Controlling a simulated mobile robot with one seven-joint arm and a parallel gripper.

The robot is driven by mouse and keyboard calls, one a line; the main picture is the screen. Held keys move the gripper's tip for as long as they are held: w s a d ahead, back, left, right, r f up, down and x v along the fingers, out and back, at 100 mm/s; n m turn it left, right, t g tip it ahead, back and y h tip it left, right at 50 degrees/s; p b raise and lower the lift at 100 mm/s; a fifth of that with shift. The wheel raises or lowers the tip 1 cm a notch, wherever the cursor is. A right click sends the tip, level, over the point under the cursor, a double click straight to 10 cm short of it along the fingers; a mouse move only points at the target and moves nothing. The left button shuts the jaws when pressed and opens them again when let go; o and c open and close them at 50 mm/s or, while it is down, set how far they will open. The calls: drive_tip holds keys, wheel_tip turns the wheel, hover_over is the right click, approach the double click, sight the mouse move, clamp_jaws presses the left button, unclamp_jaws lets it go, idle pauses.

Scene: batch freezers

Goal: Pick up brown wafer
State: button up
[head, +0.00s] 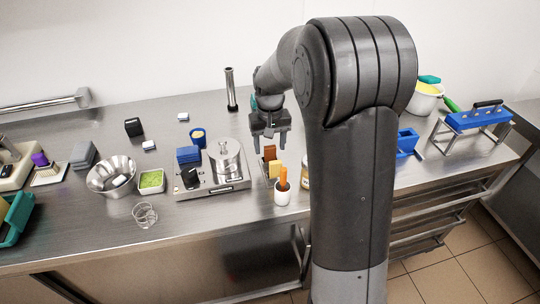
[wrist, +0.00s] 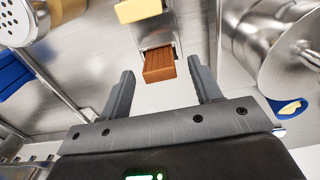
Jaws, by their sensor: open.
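The brown wafer (wrist: 160,62) is a small ridged brown block with its end between and a little beyond my open fingertips in the wrist view. It rests in or on a narrow metal holder (wrist: 151,36). In the head view the brown wafer (head: 269,153) stands just below my gripper, behind a yellow block. My gripper (head: 270,140) is open and empty above it; in the wrist view its two fingers (wrist: 165,78) point towards the wafer, one to each side. I cannot tell the exact height gap.
The yellow block (head: 275,169) is close to the wafer. A metal pot (head: 225,157) on a steel base stands to the left. A white cup with an orange handle (head: 282,194) and a jar (head: 305,173) are in front and to the right. Clear counter lies behind.

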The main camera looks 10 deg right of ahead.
sight(270, 147)
drive_tip(key=shift+f, duration=1.5)
drive_tip(key=shift+c, duration=0.2)
drive_tip(key=c, duration=1)
drive_tip(key=shift+r, duration=0.15)
